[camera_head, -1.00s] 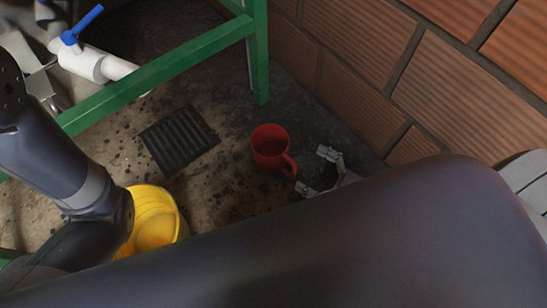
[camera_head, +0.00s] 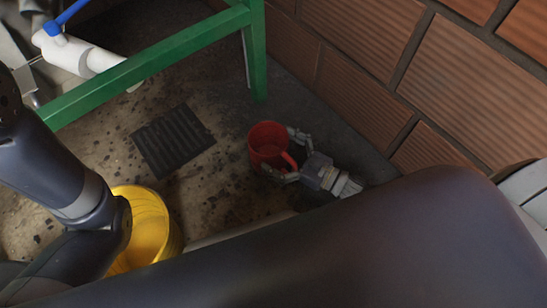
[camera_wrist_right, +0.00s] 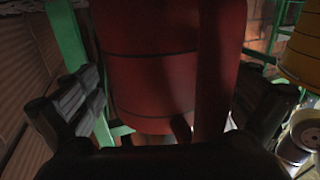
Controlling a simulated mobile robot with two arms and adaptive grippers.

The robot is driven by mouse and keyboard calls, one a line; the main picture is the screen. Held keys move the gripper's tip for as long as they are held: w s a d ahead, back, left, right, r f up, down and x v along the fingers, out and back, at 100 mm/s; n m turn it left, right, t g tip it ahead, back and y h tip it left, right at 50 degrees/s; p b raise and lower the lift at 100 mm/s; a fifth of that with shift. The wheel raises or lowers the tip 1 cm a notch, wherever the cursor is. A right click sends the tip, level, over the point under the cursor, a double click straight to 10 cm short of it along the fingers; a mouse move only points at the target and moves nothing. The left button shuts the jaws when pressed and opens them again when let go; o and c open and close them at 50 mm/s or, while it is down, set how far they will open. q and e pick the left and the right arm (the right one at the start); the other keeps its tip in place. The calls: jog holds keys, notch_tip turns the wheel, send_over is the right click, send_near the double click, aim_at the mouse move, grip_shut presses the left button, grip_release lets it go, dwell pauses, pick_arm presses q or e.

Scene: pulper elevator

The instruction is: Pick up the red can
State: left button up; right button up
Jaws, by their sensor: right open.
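The red can (camera_head: 266,143) looks like a mug with a handle and stands upright on the dark floor. In the right wrist view the red can (camera_wrist_right: 150,75) fills the middle, close to the camera, with its handle facing me. My right gripper (camera_head: 287,154) is open, with one finger on each side of the can's handle side. In the wrist view the right gripper's fingers (camera_wrist_right: 170,108) flank the can on the left and right. I cannot tell whether they touch it. My left arm comes in from the left, but its gripper is not visible.
A yellow container (camera_head: 148,228) stands at the lower left beside my left arm. A green frame (camera_head: 165,62) rises behind the can, with a white pipe (camera_head: 75,55) beyond it. A floor grate (camera_head: 172,138) lies left of the can. A brick wall (camera_head: 360,60) bounds the right.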

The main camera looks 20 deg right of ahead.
jog(key=shift+w, duration=0.1)
jog(key=shift+c, duration=0.2)
jog(key=c, duration=0.9)
jog(key=shift+r, duration=0.15)
